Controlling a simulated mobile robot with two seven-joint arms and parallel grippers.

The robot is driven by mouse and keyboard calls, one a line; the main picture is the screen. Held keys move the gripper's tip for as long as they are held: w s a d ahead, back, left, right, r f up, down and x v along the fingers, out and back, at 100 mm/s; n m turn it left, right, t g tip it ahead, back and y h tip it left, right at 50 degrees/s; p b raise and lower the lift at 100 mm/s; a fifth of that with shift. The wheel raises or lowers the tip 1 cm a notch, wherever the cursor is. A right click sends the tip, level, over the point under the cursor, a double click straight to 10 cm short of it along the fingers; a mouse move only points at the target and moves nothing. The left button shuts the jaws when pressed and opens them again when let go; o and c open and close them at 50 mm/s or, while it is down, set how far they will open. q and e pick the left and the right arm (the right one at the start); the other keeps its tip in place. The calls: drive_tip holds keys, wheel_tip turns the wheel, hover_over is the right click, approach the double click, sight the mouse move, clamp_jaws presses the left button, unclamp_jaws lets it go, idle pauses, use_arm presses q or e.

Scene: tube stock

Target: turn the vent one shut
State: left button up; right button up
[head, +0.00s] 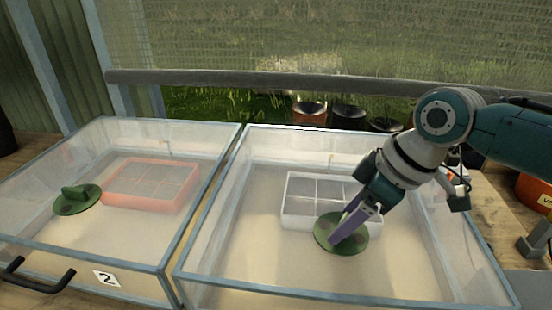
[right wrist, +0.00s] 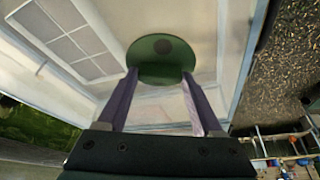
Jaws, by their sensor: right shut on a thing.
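A round green vent (head: 322,236) lies on the clear lid of the right-hand box. My right gripper (head: 345,232) reaches down onto it with purple fingers and is shut on its handle, which the fingers mostly hide. The right wrist view shows the green disc (right wrist: 160,50) just beyond the fingertips (right wrist: 160,78). No number is visible on this box. A second green vent (head: 77,200) with a raised bar handle lies on the left-hand box, which carries a label "2" (head: 106,279). My left gripper is not in view.
A white divided tray (head: 300,215) shows in the right-hand box, and an orange divided tray (head: 140,199) in the left one. A dark handle (head: 35,285) sticks out at the front left.

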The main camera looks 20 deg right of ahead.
drive_tip(key=m+p, duration=0.1)
drive_tip(key=p, duration=0.1)
drive_tip(key=m+h+p, duration=0.1)
drive_tip(key=m, duration=0.1)
drive_tip(key=m+h+p, duration=0.1)
drive_tip(key=m+p, duration=0.1)
drive_tip(key=shift+s+a+r+t+p, duration=0.1)
drive_tip(key=shift+a+r+t+p, duration=0.15)
drive_tip(key=shift+t+p, duration=0.15)
drive_tip(key=shift+m+h+p, duration=0.3)
drive_tip(key=shift+m+p, duration=0.25)
drive_tip(key=shift+m, duration=0.45)
drive_tip(key=m, duration=0.1)
drive_tip(key=m+h+p, duration=0.1)
drive_tip(key=shift+a+f+m, duration=0.15)
drive_tip(key=shift+m, duration=0.15)
drive_tip(key=shift+f+m+g+h, duration=0.1)
drive_tip(key=shift+m+g+h, duration=0.35)
drive_tip(key=shift+m, duration=1.25)
drive_tip(key=shift+m+t+h, duration=0.25)
drive_tip(key=shift+m, duration=0.05)
drive_tip(key=o, duration=1.4)
drive_tip(key=shift+c, duration=0.2)
